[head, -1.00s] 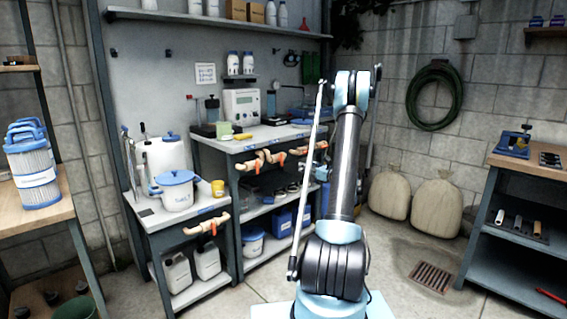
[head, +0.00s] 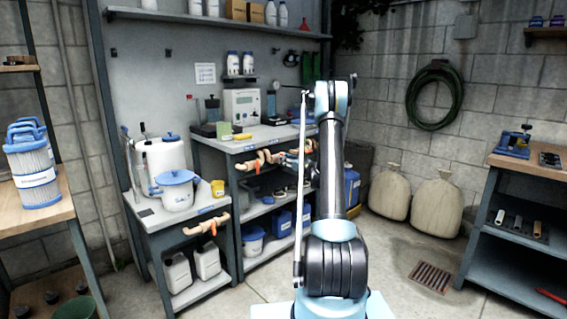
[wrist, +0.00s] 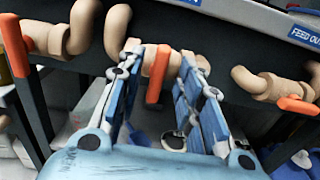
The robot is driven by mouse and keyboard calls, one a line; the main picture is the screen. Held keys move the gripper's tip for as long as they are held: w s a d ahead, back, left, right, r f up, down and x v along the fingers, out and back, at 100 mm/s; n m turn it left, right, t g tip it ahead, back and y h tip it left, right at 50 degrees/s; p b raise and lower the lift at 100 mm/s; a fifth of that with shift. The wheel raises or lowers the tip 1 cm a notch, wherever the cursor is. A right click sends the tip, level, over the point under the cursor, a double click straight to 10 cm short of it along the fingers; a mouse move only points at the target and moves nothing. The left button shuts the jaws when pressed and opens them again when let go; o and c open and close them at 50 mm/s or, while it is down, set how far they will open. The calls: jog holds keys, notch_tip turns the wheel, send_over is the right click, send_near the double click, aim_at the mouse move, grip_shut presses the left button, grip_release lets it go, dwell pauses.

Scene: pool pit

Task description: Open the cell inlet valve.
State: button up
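Tan pipes with orange valve handles run along the front of the middle bench (head: 258,163). In the wrist view, an orange handle (wrist: 156,80) hangs down from its pipe between the fingers of my gripper (wrist: 162,62). The fingers are apart on either side of it, with no clear contact visible. Another orange handle (wrist: 14,45) is at the left, and one at the right (wrist: 296,104) points sideways. A "FEED OUT" label (wrist: 305,36) sits above the right one. No cell inlet label is readable. In the head view my gripper (head: 293,160) is small and partly hidden by my arm.
A lower bench at the left bears a blue-lidded pot (head: 176,190) and has another pipe valve (head: 207,226) on its front. Blue containers (head: 281,223) stand on the shelf below the middle bench. Two sacks (head: 390,192) lean by the wall. The floor around the drain grate (head: 430,276) is clear.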

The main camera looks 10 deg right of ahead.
jog(key=shift+x, duration=0.85)
grip_shut()
jog(key=shift+n, duration=0.4)
jog(key=n, duration=1.1)
jog(key=a+f+n, duration=0.1)
jog(key=n, duration=0.5)
jog(key=shift+s+f, duration=0.1)
jog(key=shift+s, duration=0.3)
